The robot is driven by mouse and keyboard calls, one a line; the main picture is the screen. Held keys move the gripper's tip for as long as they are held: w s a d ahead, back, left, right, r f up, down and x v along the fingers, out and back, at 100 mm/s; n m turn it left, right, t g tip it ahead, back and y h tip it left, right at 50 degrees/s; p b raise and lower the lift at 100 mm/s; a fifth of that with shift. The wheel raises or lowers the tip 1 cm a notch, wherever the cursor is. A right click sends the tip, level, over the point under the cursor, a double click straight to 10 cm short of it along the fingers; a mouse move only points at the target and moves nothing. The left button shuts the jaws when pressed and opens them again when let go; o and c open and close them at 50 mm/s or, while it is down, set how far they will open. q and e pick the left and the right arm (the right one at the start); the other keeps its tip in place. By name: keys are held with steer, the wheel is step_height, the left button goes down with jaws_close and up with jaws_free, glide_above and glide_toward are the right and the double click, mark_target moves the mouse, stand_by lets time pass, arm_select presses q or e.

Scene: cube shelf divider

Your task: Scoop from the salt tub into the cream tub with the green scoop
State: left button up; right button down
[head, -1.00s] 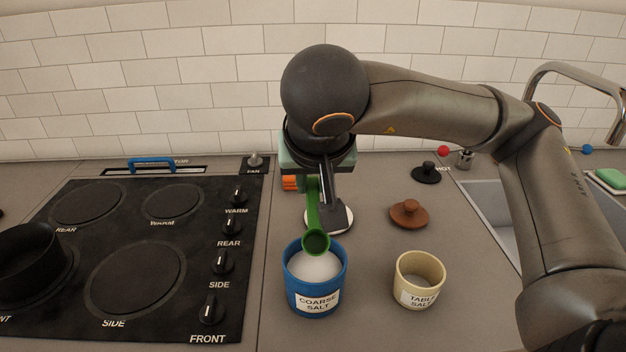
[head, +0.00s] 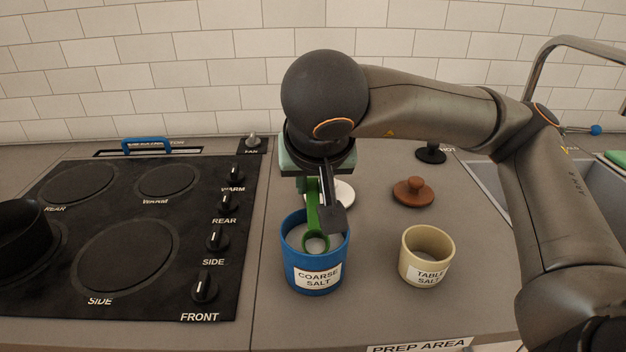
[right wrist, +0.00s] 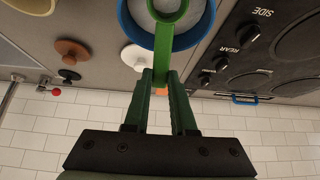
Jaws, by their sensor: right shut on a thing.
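The blue tub (head: 298,272), labelled "COARSE SALT", stands on the counter with white salt inside; its rim also shows in the right wrist view (right wrist: 126,30). The green scoop (head: 313,212) reaches down into it, its bowl within the rim at the salt. My right gripper (right wrist: 160,78) is shut on the scoop's handle, above and behind the blue tub. The cream tub (head: 411,258), labelled "TABLE SALT", stands to the right, apart from the blue tub. My left gripper is not in view.
A brown lid (head: 413,193) lies behind the cream tub, and a white lid (head: 344,193) lies behind the blue tub. A black stove (head: 120,240) with knobs is at the left. A sink (head: 490,190) is at the right. The counter between the tubs is clear.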

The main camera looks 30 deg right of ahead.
steer(key=shift+f+b, duration=0.6)
steer(key=shift+f, duration=0.3)
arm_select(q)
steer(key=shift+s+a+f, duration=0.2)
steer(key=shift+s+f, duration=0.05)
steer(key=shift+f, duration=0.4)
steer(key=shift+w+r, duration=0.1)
arm_select(e)
steer(key=shift+r, duration=0.15)
